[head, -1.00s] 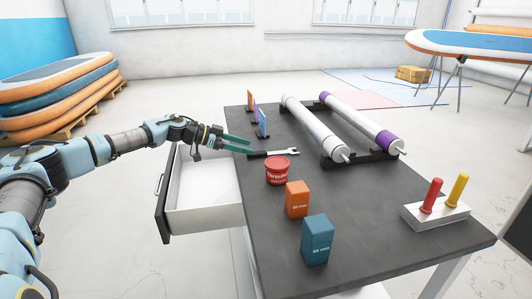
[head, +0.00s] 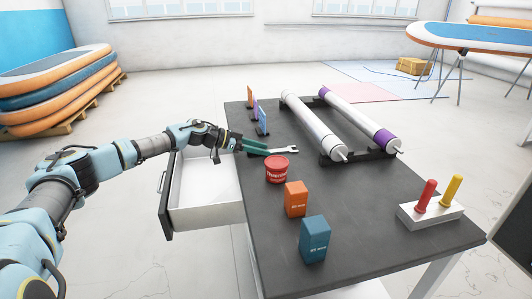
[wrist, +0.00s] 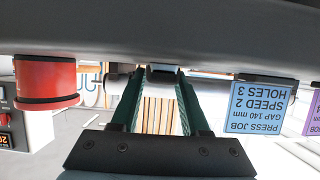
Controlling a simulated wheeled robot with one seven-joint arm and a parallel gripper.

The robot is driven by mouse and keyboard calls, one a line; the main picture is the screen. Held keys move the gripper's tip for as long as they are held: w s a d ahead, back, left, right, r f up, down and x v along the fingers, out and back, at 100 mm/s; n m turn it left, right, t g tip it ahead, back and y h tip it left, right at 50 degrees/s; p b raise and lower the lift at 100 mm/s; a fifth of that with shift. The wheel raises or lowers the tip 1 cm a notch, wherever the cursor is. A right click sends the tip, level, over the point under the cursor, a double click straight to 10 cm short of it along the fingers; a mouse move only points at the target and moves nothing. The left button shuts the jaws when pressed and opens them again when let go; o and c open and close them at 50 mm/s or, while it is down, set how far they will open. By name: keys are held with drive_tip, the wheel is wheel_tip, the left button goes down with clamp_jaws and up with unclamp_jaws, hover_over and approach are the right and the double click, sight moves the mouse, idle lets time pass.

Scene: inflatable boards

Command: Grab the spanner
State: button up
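The spanner (head: 287,149) lies on the dark table behind the red tub (head: 277,170), its metal open end pointing right. My gripper (head: 266,149) is low at the table's left edge, its green fingers level and pointing along the spanner. The fingers hide most of the spanner's dark handle in the head view. In the wrist view, which is upside down, the two fingers (wrist: 160,78) stand apart. A small dark piece, perhaps the handle's end, shows between their tips; contact cannot be told.
An open drawer (head: 200,211) is below my arm. Upright cards (head: 262,121) stand just behind the gripper; one reads "PRESS JOB" (wrist: 258,108). Two long rollers (head: 313,128) lie on stands to the right. Orange (head: 296,200) and blue (head: 315,240) boxes stand nearer.

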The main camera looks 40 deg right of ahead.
clamp_jaws()
drive_tip(key=shift+r, duration=0.15)
idle(0.4)
drive_tip(key=shift+r, duration=0.55)
wheel_tip(320, 180, up, 2)
drive_tip(key=shift+r+b, duration=0.1)
drive_tip(key=shift+b, duration=0.5)
drive_tip(key=w+a+p, duration=0.3)
drive_tip(key=w+a, duration=0.1)
drive_tip(key=a, duration=0.4)
drive_tip(key=w+a+p, duration=0.3)
drive_tip(key=a+p, duration=0.1)
drive_tip(key=a, duration=0.4)
drive_tip(key=shift+w, duration=0.4)
drive_tip(key=shift+a+p, duration=0.15)
drive_tip(key=shift+p, duration=0.15)
